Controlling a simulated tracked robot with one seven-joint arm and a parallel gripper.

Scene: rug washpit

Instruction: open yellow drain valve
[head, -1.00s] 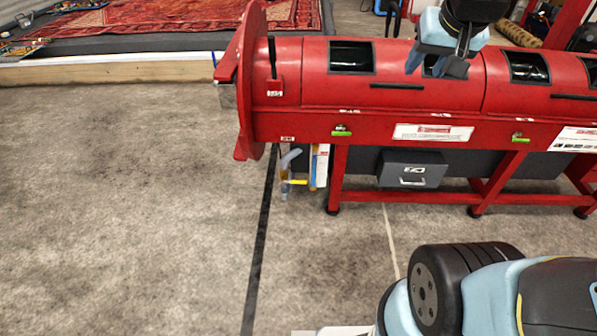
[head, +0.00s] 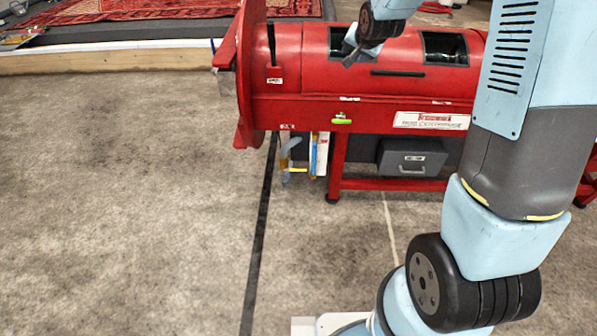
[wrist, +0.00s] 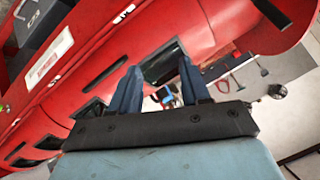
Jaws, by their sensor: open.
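The yellow drain valve (head: 298,170) is a small yellow handle low on a grey-blue pipe (head: 285,160) under the left end of the red machine (head: 290,95). It is small in the head view and its exact turn position is hard to tell. My gripper (head: 349,54) is in front of the machine's upper drum, well above and to the right of the valve. In the wrist view my gripper (wrist: 157,85) has its two dark blue fingers apart with nothing between them. The valve does not show in the wrist view.
A yellow-green lever (head: 341,121) is on the machine's front. A grey drawer box (head: 411,158) hangs below the drum, right of a red leg (head: 336,170). A blue-and-white item (head: 320,154) stands beside the valve. The floor (head: 130,190) left of the machine is clear.

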